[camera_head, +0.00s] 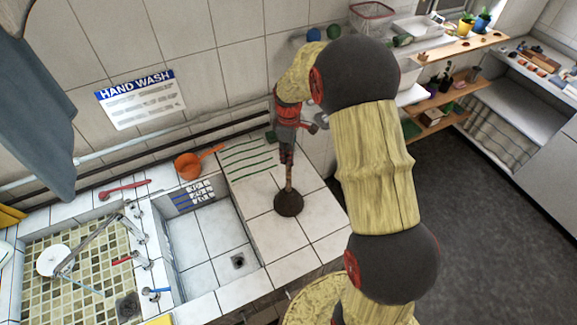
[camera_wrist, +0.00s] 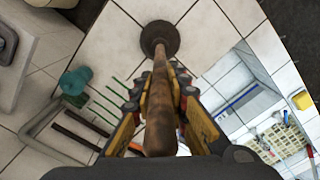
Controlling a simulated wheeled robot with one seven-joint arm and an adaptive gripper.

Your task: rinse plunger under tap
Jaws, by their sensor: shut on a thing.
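The plunger (camera_head: 289,202) has a brown wooden handle and a dark rubber cup. My gripper (camera_head: 287,150) is shut on its handle and holds it upright, cup down, over the tiled counter right of the basin. I cannot tell whether the cup touches the tiles. In the wrist view the handle (camera_wrist: 162,100) runs between the fingers to the cup (camera_wrist: 160,38). The tap (camera_head: 95,240) has a long metal spout over the mosaic-tiled sink (camera_head: 35,305) at the left. Its valves have red and blue handles.
A white-tiled basin (camera_head: 205,240) with a drain lies between the plunger and the tap. An orange scoop (camera_head: 190,165) and a red-handled tool (camera_head: 124,189) lie along the back ledge. A wall and pipes run behind. Wooden shelves (camera_head: 450,95) stand at the right.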

